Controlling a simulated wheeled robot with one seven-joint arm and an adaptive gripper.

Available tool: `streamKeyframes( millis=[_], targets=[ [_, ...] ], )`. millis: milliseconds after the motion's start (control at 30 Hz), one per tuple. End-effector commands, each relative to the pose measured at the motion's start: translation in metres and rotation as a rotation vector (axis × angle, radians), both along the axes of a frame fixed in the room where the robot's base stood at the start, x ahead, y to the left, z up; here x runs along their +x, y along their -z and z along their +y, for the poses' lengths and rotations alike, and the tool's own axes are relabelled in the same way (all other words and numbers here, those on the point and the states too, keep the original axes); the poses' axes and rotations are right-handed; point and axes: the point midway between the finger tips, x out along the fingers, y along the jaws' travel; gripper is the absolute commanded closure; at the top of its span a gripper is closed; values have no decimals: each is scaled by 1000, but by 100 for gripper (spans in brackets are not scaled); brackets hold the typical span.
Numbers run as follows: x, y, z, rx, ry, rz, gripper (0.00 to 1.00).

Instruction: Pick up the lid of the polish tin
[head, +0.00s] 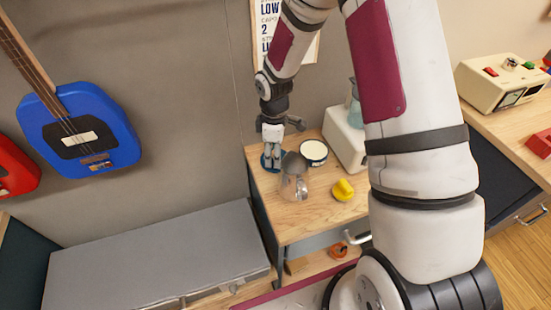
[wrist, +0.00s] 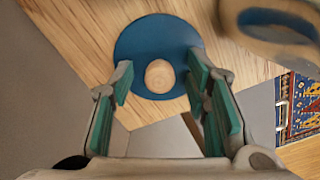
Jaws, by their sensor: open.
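The lid is a blue disc (wrist: 135,50) with a round pale wooden knob (wrist: 159,76) at its middle, lying on the wooden top in the wrist view. In the head view, only a blue edge of the lid (head: 263,162) shows behind my gripper's fingers. My gripper (head: 271,161) points down over the lid. In the wrist view, its teal-padded fingers (wrist: 160,82) are spread to the two sides of the knob, with a gap on each side. A round dark-sided tin (head: 313,150) with a cream top stands open to the lid's right.
A metal jug (head: 294,183) stands close in front of the lid. A yellow object (head: 343,190) lies to its right, and a pale box (head: 346,140) stands behind. In the wrist view, a blurred rounded object (wrist: 268,22) looms near the right finger. The cabinet's left edge is close to the lid.

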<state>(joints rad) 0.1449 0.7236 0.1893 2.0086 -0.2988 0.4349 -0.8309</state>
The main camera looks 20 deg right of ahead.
Motion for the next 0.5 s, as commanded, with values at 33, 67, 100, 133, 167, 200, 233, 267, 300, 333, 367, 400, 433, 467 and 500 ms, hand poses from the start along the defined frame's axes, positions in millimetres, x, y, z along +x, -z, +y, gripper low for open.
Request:
streamKeyframes(
  millis=[33,67,100,133,167,200,233,267,300,333,367,400,433,467,500],
  targets=[
    [0,0,0,0,0,0,57],
    [0,0,0,0,0,0,57],
    [0,0,0,0,0,0,64],
    [0,0,0,0,0,0,70],
    [0,0,0,0,0,0,77],
    [0,0,0,0,0,0,86],
    [0,0,0,0,0,0,93],
    [0,0,0,0,0,0,100],
    [0,0,0,0,1,0,100],
    [0,0,0,0,0,0,100],
    [0,0,0,0,0,0,100],
    [0,-1,0,0,0,0,100],
    [0,-1,0,0,0,0,100],
    [0,-1,0,0,0,0,100],
    [0,-1,0,0,0,0,100]
  ],
)
